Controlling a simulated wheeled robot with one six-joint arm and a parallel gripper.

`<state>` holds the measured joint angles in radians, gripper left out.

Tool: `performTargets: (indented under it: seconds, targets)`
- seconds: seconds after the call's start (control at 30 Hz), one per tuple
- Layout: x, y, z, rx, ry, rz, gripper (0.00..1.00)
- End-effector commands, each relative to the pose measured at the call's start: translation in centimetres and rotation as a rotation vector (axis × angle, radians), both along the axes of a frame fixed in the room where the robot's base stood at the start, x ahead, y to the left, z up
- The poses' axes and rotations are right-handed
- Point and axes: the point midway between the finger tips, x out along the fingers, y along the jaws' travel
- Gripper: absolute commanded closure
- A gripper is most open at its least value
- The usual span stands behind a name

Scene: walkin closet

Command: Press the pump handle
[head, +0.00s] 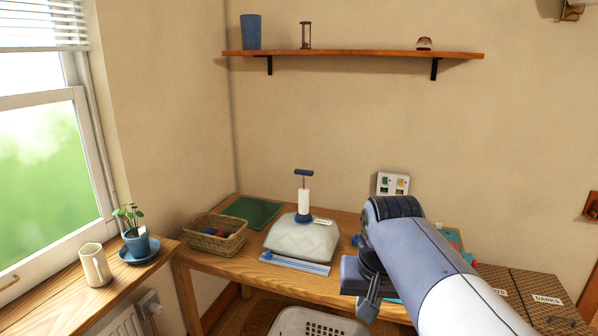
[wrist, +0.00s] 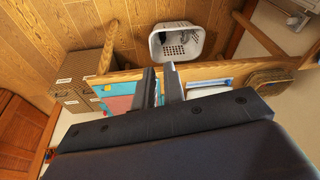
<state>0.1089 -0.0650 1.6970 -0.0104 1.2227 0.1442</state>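The pump (head: 303,201) has a white upright cylinder and a dark blue T-shaped handle (head: 304,172) on a thin rod, standing raised above it. My gripper (head: 368,306) is to the right of the bag and nearer to me, apart from the pump. In the wrist view my gripper's two fingers (wrist: 158,70) stand apart with nothing held between them. The pump handle is not seen in the wrist view.
A wicker basket (head: 217,234) and green mat (head: 250,211) lie left of the bag on the table (head: 325,284). A white laundry basket (wrist: 173,47) is on the floor. Cardboard boxes (head: 540,299) stand at right. A shelf (head: 350,54) hangs above.

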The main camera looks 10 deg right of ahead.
Motion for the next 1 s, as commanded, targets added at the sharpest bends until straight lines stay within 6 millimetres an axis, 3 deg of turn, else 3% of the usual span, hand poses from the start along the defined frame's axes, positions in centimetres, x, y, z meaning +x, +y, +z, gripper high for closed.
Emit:
performTargets:
  seconds: [0.03,0.1,0.2,0.4,0.6,1.0]
  targets:
    - [1.6,-0.6,2.0,-0.004,-0.003,-0.016,0.94]
    - [3.3,-1.4,4.5,-0.009,0.000,-0.040,0.99]
    - [5.4,-2.5,7.7,-0.017,0.003,-0.072,1.00]
    - [7.9,-4.1,12.3,-0.026,0.006,-0.126,1.00]
    - [8.7,-4.8,14.1,-0.030,0.008,-0.149,1.00]
    - [8.8,-4.8,14.2,-0.030,0.008,-0.150,1.00]
